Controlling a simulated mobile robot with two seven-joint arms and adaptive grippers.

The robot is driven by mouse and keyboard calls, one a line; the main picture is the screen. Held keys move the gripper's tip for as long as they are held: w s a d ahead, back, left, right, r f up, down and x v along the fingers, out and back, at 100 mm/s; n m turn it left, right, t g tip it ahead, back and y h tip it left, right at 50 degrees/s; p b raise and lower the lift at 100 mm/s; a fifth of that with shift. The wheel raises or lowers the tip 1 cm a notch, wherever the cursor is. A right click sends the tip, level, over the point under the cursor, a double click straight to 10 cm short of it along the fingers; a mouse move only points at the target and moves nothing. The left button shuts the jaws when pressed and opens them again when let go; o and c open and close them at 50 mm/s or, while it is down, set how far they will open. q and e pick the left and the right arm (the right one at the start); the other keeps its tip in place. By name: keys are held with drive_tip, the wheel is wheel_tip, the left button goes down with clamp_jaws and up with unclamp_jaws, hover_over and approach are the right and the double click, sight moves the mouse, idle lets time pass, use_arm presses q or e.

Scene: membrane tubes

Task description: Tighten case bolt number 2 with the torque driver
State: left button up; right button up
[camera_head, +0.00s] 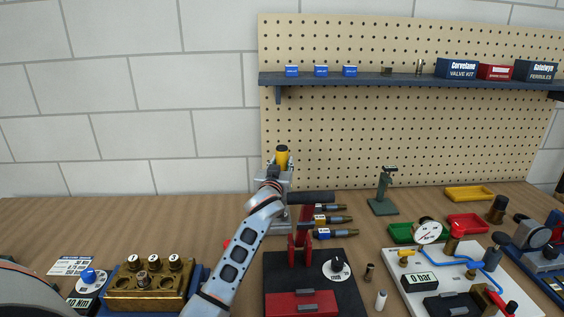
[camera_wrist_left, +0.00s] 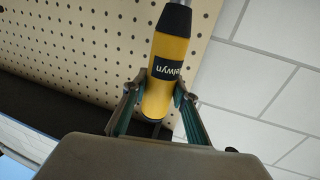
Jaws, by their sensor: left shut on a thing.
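The torque driver, with a yellow handle (camera_head: 282,157) and a black collar, is in my left gripper (camera_head: 280,170), raised in front of the pegboard's left edge. In the left wrist view the yellow driver (camera_wrist_left: 166,72) sits between both fingers of the left gripper (camera_wrist_left: 160,97), which is shut on it. Its grey shaft leaves the top of that view, so its tip is hidden. The brass case (camera_head: 120,300) stands at the front left, well away from the driver, with several bolts (camera_head: 153,261) on top. I cannot read bolt numbers. My right gripper is not in view.
A dial unit marked 10 Nm (camera_head: 88,282) is left of the case. A black-based red press (camera_head: 302,250) stands right of my left arm. A white board with a gauge (camera_head: 428,232) is farther right. The table's back left is clear.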

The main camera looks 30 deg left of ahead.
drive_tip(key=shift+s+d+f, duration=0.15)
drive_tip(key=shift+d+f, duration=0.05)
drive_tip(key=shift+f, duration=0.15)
use_arm(q)
drive_tip(key=shift+p, duration=0.35)
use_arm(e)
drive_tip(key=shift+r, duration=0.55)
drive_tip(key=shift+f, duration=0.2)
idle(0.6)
